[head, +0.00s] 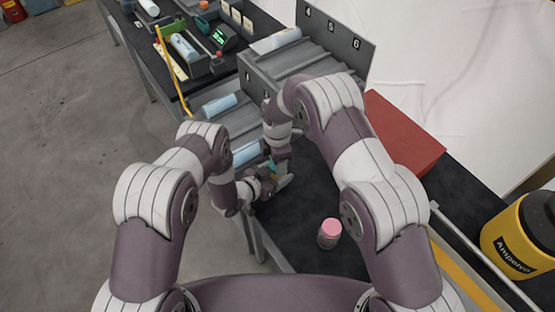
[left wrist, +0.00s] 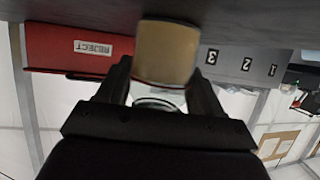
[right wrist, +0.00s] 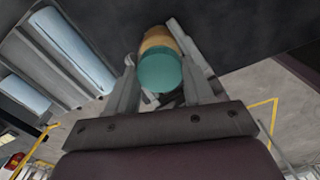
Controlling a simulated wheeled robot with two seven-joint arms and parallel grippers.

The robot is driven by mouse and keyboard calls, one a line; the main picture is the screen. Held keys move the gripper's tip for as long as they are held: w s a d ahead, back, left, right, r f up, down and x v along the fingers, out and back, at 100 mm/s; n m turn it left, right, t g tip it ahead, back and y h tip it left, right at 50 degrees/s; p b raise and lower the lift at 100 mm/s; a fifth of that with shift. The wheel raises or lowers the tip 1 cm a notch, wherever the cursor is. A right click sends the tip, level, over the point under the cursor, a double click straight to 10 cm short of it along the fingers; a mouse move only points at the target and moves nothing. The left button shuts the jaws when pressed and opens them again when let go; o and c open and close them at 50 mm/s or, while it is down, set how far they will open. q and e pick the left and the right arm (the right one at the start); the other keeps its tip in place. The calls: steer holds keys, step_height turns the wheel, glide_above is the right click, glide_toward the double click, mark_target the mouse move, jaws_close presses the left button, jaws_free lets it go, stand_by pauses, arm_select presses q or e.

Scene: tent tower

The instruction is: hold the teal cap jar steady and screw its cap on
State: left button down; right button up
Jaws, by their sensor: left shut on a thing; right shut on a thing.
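The teal cap jar shows in the right wrist view as a tan body (right wrist: 156,36) with a round teal cap (right wrist: 160,72) against it. My right gripper (right wrist: 152,75) is shut on the cap, one finger on each side. In the left wrist view the tan jar body (left wrist: 165,52) is between the fingers of my left gripper (left wrist: 160,85), which is shut on it. In the head view both grippers meet at the table's left edge and mostly hide the jar; a bit of teal (head: 271,167) shows. How far the cap is threaded cannot be told.
A pink-capped jar (head: 329,234) stands on the dark table (head: 295,217) nearer me. A red box (head: 400,132), labelled REJECT in the left wrist view (left wrist: 70,48), lies right of the numbered grey rack (head: 345,45). A yellow drum (head: 515,245) is far right.

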steer(key=shift+m, duration=0.9)
steer(key=o, duration=1.2)
steer(key=shift+c, duration=0.2)
steer(key=shift+r, duration=0.1)
steer(key=shift+r, duration=2.2)
steer(key=o, duration=0.4)
steer(key=shift+o, duration=0.2)
step_height(320, 180, up, 8)
steer(key=shift+f, duration=0.25)
